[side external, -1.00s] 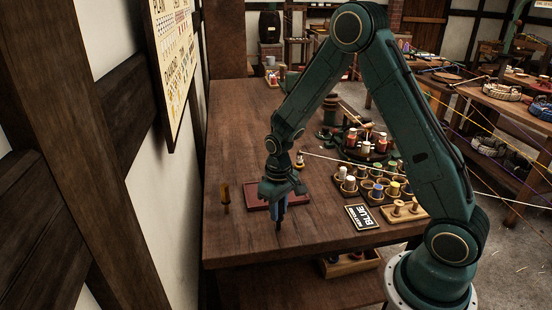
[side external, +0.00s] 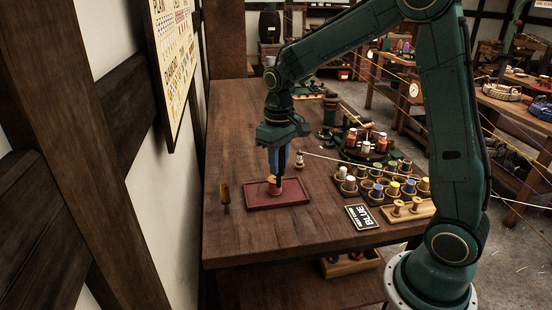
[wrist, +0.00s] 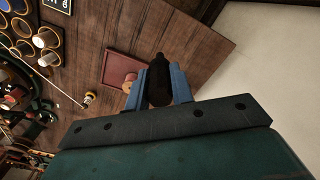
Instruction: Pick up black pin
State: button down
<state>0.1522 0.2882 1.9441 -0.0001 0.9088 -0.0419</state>
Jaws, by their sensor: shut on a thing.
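The black pin (wrist: 158,82) is held between the two blue fingers of my gripper (wrist: 160,86) in the wrist view. In the side view my gripper (side external: 279,165) points down above a dark red tray (side external: 297,195), and the pin's lower end is hard to make out there. The tray also shows in the wrist view (wrist: 116,68).
A taut thread leaves a small spool (side external: 299,159). The table front is clear.

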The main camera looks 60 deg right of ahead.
jog(key=shift+r, duration=2.4)
